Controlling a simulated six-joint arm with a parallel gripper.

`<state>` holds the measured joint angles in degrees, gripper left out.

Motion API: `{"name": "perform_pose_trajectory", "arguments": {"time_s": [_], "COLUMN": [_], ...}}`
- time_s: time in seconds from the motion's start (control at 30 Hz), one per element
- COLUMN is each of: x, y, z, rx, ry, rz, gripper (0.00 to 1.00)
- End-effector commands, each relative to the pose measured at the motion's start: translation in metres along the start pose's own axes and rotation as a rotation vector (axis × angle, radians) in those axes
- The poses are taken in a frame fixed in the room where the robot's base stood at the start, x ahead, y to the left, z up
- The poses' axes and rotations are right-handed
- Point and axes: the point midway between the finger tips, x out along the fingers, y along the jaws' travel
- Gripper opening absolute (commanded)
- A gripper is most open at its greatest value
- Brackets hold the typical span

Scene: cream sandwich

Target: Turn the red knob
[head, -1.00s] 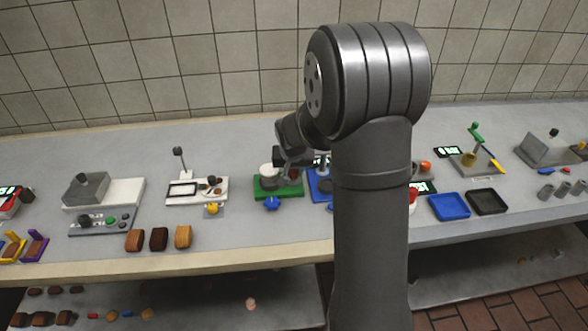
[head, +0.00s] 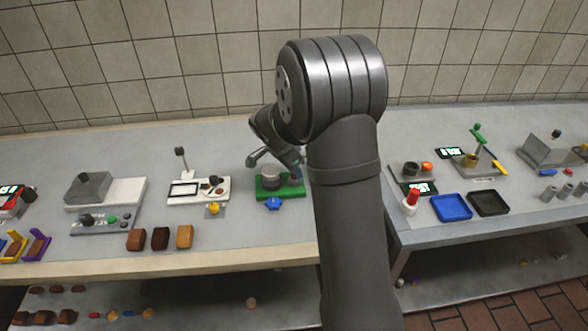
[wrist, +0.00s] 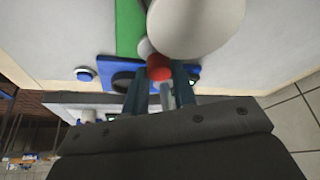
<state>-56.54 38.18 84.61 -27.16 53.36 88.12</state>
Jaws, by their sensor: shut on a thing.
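The red knob (wrist: 159,67) shows in the wrist view as a small red ball beside a large pale round body (wrist: 195,22). My gripper (wrist: 161,74) has its two fingers on either side of the knob and is shut on it. In the head view my gripper (head: 294,168) reaches down at the right side of the green base (head: 268,194), which carries a pale round container (head: 270,171). The knob cannot be made out in the head view, where my arm and gripper cover that spot.
A blue base (wrist: 105,68) lies close by in the wrist view; my arm hides it in the head view. A white device (head: 198,197) stands to the left, blue (head: 434,211) and black trays to the right.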

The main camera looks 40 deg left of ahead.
Motion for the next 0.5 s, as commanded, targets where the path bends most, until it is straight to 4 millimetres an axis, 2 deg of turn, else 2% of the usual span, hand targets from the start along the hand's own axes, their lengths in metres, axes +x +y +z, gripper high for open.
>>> {"name": "perform_pose_trajectory", "arguments": {"time_s": [0.2,0.5], "x": [0.0,-0.0002], "y": [-0.0014,-0.0017], "z": [0.0004,0.0004], "rx": [0.125,0.214], "ry": [-0.001,-0.002], "rz": [0.051,0.087], "gripper": [0.02,0.02]}}
